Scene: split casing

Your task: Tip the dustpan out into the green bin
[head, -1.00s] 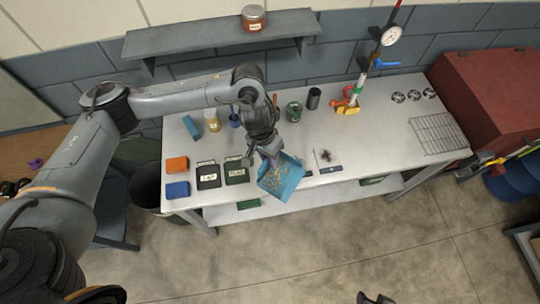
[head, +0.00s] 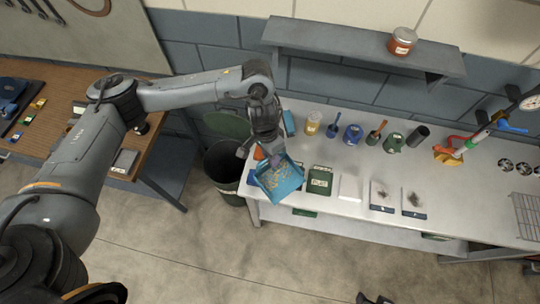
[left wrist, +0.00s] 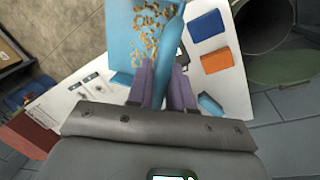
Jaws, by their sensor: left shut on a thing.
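My left gripper (head: 273,152) is shut on the handle of the blue dustpan (head: 284,182). Tan crumbs lie in the pan, and its mouth points away from the gripper. The left wrist view also shows the purple fingers (left wrist: 164,85) closed around the dustpan's handle and the crumbs in the blue pan (left wrist: 122,35). The bin (head: 236,199) stands on the floor left of the bench, its dark mouth open and a green lid (head: 227,123) raised behind it. The pan is right of the bin, above the bench's left end. My right gripper's fingers do not show.
The white bench (head: 350,208) carries a green box (head: 320,181), jars and brushes along its back, and two cards with dark dirt. In the left wrist view, an orange block (left wrist: 216,60) lies beside a blue one (left wrist: 207,25). A shelf (head: 350,48) hangs above.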

